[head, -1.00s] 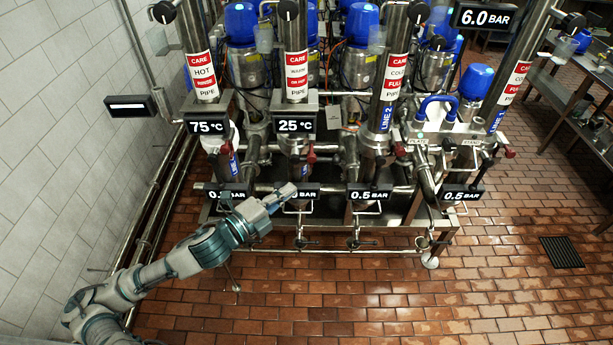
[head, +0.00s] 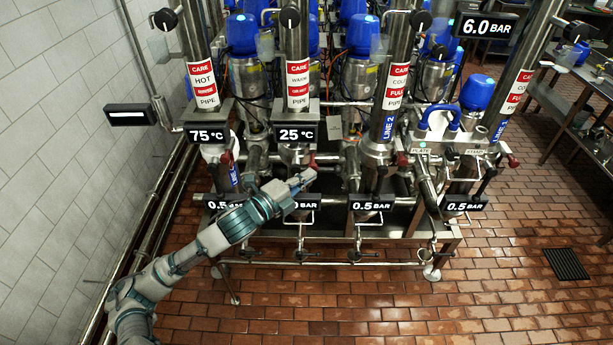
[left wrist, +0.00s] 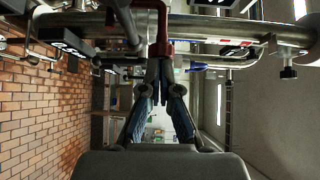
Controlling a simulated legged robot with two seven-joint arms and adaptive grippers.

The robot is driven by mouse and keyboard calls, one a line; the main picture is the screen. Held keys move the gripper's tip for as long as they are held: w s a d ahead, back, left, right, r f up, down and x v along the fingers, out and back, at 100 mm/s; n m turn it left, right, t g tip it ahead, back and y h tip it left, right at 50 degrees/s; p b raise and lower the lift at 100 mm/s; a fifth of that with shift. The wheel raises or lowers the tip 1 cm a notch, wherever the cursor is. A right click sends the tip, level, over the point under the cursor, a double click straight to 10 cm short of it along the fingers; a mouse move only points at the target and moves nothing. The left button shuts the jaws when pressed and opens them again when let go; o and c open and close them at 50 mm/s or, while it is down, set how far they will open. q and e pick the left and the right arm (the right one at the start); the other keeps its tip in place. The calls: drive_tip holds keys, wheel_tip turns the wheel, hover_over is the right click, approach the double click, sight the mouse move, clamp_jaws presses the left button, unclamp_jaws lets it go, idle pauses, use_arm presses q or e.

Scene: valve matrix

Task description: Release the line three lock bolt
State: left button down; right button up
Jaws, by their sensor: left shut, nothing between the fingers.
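My left gripper (head: 308,177) is shut and empty in the head view, in front of the pipework under the 25 °C display (head: 295,134). A small red handle (head: 313,163) shows just above its fingertips. In the left wrist view the closed fingers (left wrist: 160,82) point up at a red bent part (left wrist: 160,22), which is very near the tips; I cannot tell if they touch. No line three label is readable, and I cannot tell which part is the lock bolt. My right gripper is not in view.
Several 0.5 BAR displays (head: 372,204) hang along the front of the steel valve rack. More red handles (head: 403,160) sit to the right. A tiled wall (head: 60,150) stands at the left. The brick floor (head: 400,310) in front is clear apart from a drain grate (head: 566,264).

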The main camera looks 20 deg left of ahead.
sight(305, 168)
use_arm(q)
drive_tip(key=shift+a, duration=0.15)
drive_tip(key=w+p, duration=0.2)
drive_tip(key=w, duration=0.1)
drive_tip(key=shift+a+r, duration=0.15)
drive_tip(key=shift+a, duration=0.25)
